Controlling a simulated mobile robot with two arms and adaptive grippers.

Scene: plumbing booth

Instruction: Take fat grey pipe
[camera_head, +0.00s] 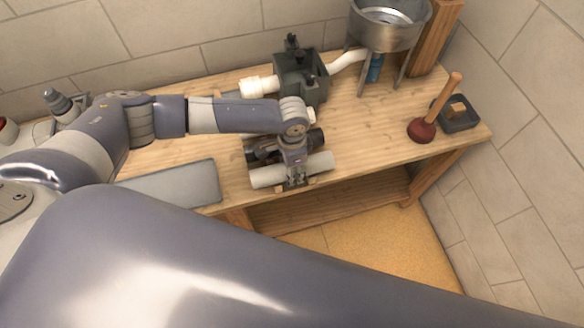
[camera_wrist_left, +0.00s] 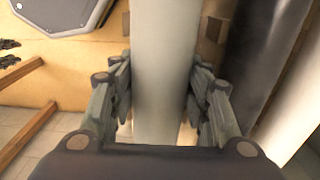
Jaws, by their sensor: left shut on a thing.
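The fat grey pipe (camera_head: 267,177) is a light grey cylinder lying crosswise near the front edge of the wooden bench. My left gripper (camera_head: 296,184) reaches down over it and is shut on its middle, hiding that part. In the left wrist view the pipe (camera_wrist_left: 162,70) runs between the two fingers of my left gripper (camera_wrist_left: 160,105), which press against its sides. I cannot tell whether the pipe is lifted off the bench. My right gripper is not in view.
A dark object (camera_head: 262,150) lies just behind the pipe. A dark green box with white pipes (camera_head: 302,78) and a metal sink (camera_head: 388,25) stand farther back. A plunger (camera_head: 423,128) and a dark tray (camera_head: 473,122) stand right. A grey panel (camera_head: 180,182) lies left.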

